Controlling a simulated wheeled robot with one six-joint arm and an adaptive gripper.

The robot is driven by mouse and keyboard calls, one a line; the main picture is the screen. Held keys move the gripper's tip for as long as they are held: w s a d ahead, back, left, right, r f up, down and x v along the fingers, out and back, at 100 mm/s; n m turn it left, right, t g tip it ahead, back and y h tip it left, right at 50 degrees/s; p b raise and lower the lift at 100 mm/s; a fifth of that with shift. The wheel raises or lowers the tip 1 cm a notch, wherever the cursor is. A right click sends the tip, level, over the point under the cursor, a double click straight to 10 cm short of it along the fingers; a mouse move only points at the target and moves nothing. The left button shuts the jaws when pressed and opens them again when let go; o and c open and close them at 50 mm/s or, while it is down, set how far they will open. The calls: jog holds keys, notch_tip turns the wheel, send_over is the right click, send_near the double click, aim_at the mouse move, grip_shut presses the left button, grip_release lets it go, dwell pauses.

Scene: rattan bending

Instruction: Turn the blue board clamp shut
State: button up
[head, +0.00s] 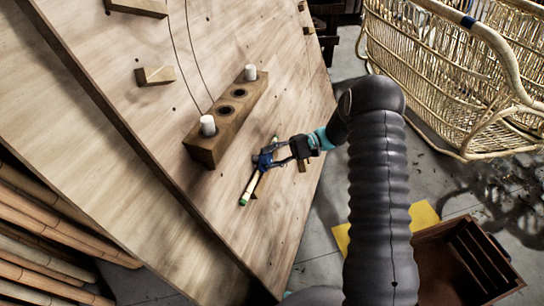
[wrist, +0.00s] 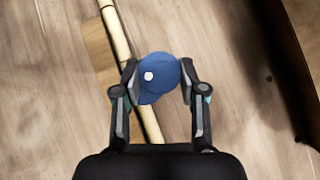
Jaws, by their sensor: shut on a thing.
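The blue board clamp (head: 263,160) sits on the slanted wooden board (head: 150,125) in the head view. In the wrist view the clamp (wrist: 160,76) shows as a round blue knob with a white dot, with a blue part below it. A thin pale rattan stick (head: 250,187) with a green end lies at the clamp; in the wrist view the stick (wrist: 115,33) passes partly behind the knob. My gripper (head: 276,157) reaches in from the right and is shut on the clamp's knob, one finger on each side. The clamp's underside is hidden.
A wooden block (head: 228,119) with holes and two white pegs stands on the board near the clamp. Small wooden blocks (head: 155,76) stick out farther up. A rattan basket (head: 455,70) and a brown crate (head: 430,265) are on the right. Bamboo poles (head: 40,235) lie at lower left.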

jog(key=o, duration=1.1)
jog(key=shift+o, duration=0.2)
jog(key=v, duration=1.2)
jog(key=shift+w, duration=0.1)
